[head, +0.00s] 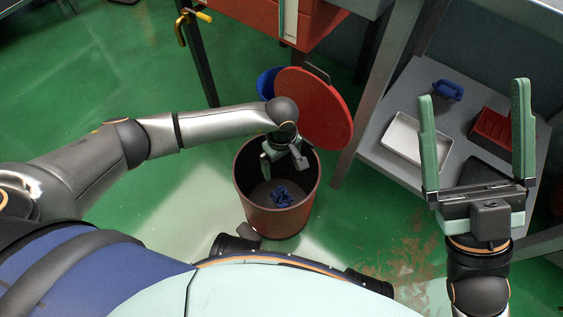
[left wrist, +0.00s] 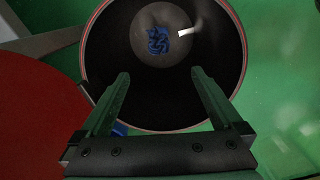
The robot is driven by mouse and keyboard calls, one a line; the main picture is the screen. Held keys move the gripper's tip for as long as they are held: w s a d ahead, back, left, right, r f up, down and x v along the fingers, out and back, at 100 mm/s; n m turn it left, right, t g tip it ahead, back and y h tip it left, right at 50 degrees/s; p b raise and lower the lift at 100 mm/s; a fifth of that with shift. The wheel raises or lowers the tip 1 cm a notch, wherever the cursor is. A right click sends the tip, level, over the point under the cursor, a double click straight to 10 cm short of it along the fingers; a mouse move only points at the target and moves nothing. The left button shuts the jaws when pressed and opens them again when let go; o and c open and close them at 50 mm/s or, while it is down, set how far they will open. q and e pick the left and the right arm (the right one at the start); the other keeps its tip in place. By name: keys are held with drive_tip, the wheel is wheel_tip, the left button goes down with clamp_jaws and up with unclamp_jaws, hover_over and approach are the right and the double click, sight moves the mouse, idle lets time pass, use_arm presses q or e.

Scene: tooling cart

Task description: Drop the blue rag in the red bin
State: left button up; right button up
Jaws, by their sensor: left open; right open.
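The blue rag (head: 282,194) lies crumpled on the bottom of the red bin (head: 275,222). The rag also shows in the left wrist view (left wrist: 158,40), inside the dark round bin (left wrist: 236,62). The bin's red lid (head: 318,108) stands tilted open behind it. My left gripper (head: 284,166) is over the bin's mouth, pointing down, open and empty, above and apart from the rag. In the left wrist view its two fingers (left wrist: 160,82) are spread. My right gripper (head: 473,98) is open and empty, raised at the right in front of the grey cart shelf.
A blue bin (head: 265,82) stands behind the red lid. The grey shelf (head: 410,85) at the right holds a white tray (head: 402,150), a red container (head: 490,128) and a blue object (head: 447,91). A red drawer unit (head: 255,18) is at the top. Green floor is clear at the left.

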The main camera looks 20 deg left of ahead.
use_arm(q)
wheel_tip(320, 180, up, 13)
drive_tip(key=p, duration=0.5)
drive_tip(key=shift+f, duration=0.2)
idle(0.6)
